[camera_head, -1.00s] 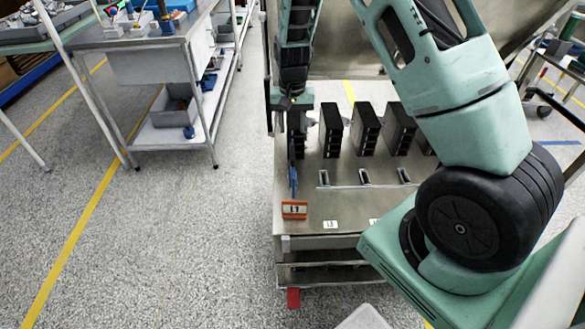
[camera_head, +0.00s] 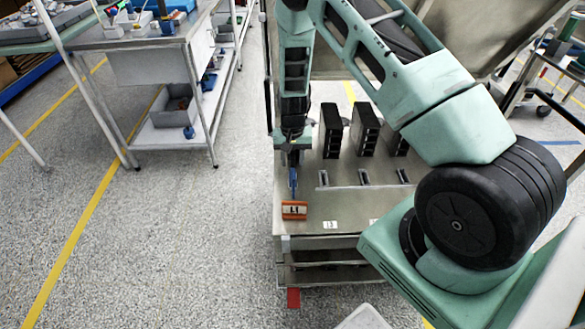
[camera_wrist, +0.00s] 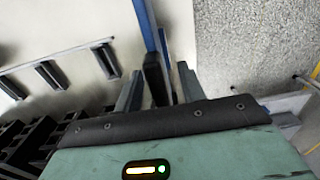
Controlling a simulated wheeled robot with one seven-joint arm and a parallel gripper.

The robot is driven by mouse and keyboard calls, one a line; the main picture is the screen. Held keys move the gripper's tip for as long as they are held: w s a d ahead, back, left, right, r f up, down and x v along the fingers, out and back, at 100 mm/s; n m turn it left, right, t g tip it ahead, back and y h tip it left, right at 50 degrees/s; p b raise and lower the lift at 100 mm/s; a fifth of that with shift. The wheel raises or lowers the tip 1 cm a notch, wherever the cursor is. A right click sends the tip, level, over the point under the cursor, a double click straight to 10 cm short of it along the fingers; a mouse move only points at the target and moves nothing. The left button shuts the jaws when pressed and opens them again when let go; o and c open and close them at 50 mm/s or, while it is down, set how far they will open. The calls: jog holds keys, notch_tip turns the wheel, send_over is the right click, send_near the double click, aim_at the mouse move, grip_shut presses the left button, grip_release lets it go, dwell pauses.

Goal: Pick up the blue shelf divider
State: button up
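The blue shelf divider (camera_head: 293,182) is a thin blue strip near the left edge of the metal cart top. In the wrist view the divider (camera_wrist: 147,25) runs from the top edge toward the space between my fingers. My gripper (camera_head: 293,160) points down over its far part. In the wrist view my gripper (camera_wrist: 159,85) is open, with one finger on each side and gaps visible. A dark block (camera_wrist: 154,76) shows between the fingers; I cannot tell whether it belongs to the divider.
An orange tag holder (camera_head: 294,210) marked L1 stands just in front of the divider. Black breaker modules (camera_head: 331,130) stand to the right, with small metal slots (camera_head: 364,177) before them. The cart's left edge is close. A workbench (camera_head: 150,68) stands at left; floor between is clear.

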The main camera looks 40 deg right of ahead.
grip_shut()
jog(key=shift+r, duration=0.1)
